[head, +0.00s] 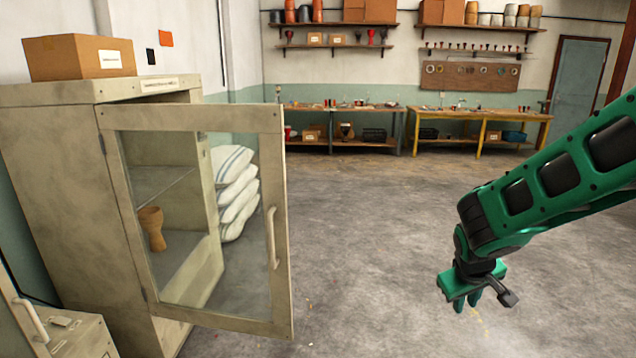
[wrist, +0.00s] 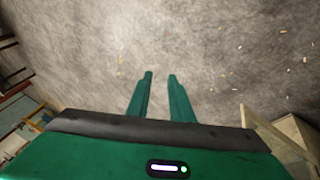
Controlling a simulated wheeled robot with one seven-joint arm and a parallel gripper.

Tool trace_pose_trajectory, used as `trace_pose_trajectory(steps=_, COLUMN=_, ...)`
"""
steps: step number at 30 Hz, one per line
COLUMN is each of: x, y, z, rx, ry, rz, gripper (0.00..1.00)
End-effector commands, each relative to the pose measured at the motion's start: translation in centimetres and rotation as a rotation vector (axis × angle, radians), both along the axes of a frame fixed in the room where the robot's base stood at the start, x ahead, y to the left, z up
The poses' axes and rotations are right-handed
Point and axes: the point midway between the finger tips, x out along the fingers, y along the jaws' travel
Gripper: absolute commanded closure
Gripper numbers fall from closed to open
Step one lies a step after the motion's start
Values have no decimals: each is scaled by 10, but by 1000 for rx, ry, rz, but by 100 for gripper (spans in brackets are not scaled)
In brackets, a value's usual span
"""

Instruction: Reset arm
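My gripper (head: 474,298) hangs at the end of my green arm on the right of the head view, pointing down over bare floor. In the wrist view its two green fingers (wrist: 160,76) are apart with only floor between them, so it is open and empty. It is well to the right of the cabinet and touches nothing.
A beige cabinet (head: 60,140) stands at the left with its glass door (head: 281,220) swung open. A brown goblet drum (head: 152,228) shows through the glass. Striped sacks (head: 238,195) lie behind. Workbenches (head: 480,116) line the far wall. The middle floor (head: 370,230) is clear.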

Motion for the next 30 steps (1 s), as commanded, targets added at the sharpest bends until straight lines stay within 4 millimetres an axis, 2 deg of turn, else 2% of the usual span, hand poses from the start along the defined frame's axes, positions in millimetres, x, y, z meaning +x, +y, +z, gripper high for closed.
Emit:
trace_pose_trajectory(steps=1, x=-18, y=-17, z=12, rx=8, ry=12, rz=-62, gripper=80)
trace_pose_trajectory(steps=3, x=-46, y=-36, z=24, rx=27, ry=39, rz=-149, gripper=80)
trace_pose_trajectory(steps=9, x=-132, y=-71, z=52, rx=120, ry=112, rz=-388, gripper=80)
trace_pose_trajectory(steps=15, x=-217, y=-79, z=71, rx=255, ry=183, rz=-595, gripper=80)
trace_pose_trajectory(steps=18, x=-250, y=-74, z=75, rx=321, ry=212, rz=-665, gripper=80)
trace_pose_trajectory(steps=21, x=-272, y=-70, z=78, rx=370, ry=236, rz=-712, gripper=80)
trace_pose_trajectory(steps=24, x=-284, y=-66, z=79, rx=398, ry=251, rz=-735, gripper=80)
trace_pose_trajectory(steps=30, x=-289, y=-65, z=80, rx=408, ry=257, rz=-743, gripper=80)
